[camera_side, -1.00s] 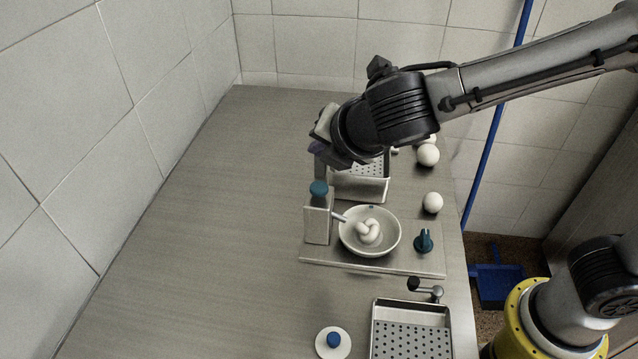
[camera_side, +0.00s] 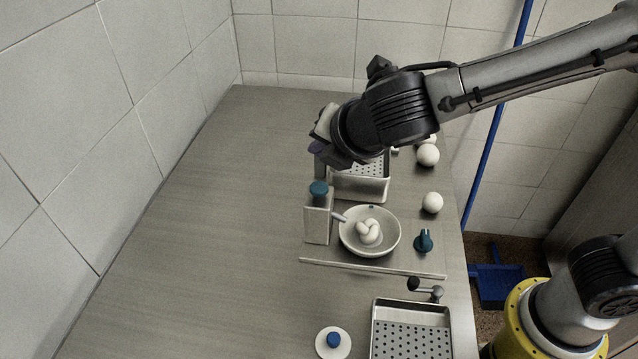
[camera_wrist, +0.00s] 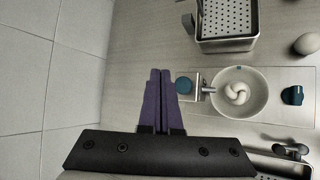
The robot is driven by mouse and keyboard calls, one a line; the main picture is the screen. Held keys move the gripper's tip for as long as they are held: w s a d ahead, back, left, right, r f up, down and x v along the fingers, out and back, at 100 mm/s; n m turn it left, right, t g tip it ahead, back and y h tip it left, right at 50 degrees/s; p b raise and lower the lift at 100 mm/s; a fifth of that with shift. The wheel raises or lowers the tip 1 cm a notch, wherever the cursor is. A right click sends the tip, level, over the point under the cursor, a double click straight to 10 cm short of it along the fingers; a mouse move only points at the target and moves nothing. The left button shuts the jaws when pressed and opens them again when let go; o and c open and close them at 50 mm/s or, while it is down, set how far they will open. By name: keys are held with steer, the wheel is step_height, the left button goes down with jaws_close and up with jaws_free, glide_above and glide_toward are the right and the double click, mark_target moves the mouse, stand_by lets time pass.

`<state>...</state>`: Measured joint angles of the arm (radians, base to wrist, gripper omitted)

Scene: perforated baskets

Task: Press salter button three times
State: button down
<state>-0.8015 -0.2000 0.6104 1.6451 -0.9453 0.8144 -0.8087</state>
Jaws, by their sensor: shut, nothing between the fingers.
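The salter (camera_side: 317,222) is a pale upright box with a teal round button (camera_side: 319,188) on top and a short spout over a white bowl (camera_side: 346,238). A white knotted dough piece (camera_side: 369,232) lies in the bowl. My gripper (camera_wrist: 160,74) is shut and empty, with two purple fingers side by side. In the wrist view the fingertips lie just left of the teal button (camera_wrist: 184,85).
A perforated basket (camera_side: 362,187) stands behind the bowl and another (camera_side: 411,312) in front. White balls (camera_side: 432,202) and a teal knob (camera_side: 423,241) are to the right. A white disc with a blue knob (camera_side: 333,343) lies in front. The table's left side is clear.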

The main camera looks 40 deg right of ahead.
mark_target(321, 191)
step_height(321, 191, up, 4)
steer(key=shift+f, duration=0.1)
stand_by(0.4)
steer(key=shift+f, duration=4.4)
steer(key=shift+f, duration=0.1)
steer(key=shift+f, duration=0.3)
